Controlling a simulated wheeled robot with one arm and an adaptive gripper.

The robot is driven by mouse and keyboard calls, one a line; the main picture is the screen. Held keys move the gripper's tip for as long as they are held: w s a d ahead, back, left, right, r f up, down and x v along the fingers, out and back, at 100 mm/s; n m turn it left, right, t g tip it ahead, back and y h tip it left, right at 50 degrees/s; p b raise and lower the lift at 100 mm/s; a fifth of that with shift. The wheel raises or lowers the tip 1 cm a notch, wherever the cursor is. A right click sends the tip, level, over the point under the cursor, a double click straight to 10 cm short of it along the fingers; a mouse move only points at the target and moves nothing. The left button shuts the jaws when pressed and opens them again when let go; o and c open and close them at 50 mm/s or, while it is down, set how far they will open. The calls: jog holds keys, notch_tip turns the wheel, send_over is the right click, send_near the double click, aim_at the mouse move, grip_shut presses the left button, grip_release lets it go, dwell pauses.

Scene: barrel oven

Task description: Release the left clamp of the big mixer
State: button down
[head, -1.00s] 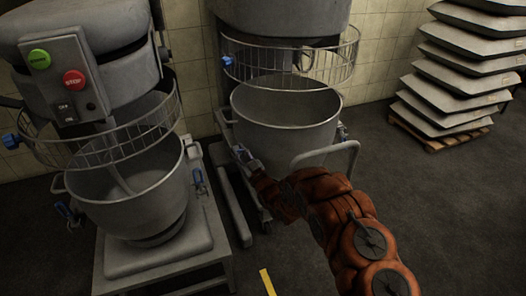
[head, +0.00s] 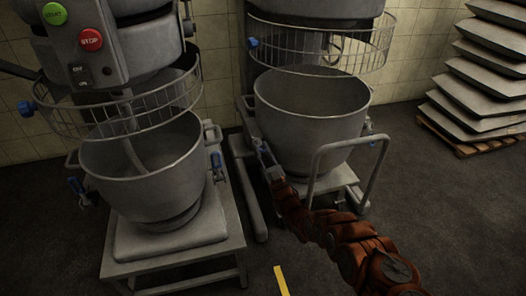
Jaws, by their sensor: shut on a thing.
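The big mixer stands at the back in the middle, with its grey bowl (head: 312,115) under a raised wire guard (head: 325,50). My gripper (head: 266,158) is at the left side of this bowl, shut on the left clamp (head: 262,146), a small blue-handled part. The gripper covers much of the clamp, so its exact angle is hard to tell. The right clamp (head: 368,128) shows as a small blue part at the bowl's right side. My orange arm reaches in from the lower right.
A smaller mixer (head: 145,165) with a bowl and blue-handled clamps stands on a low stand (head: 170,250) at the left. A metal push handle (head: 345,150) stands in front of the big bowl. Floor at the right front is clear.

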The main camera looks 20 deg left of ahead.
jog(key=shift+s+f+y, duration=0.1)
jog(key=shift+f+y, duration=0.1)
jog(key=shift+y, duration=0.1)
dwell(0.4)
jog(key=c, duration=1.2)
grip_release()
jog(key=shift+c, duration=0.2)
jog(key=v, duration=1.2)
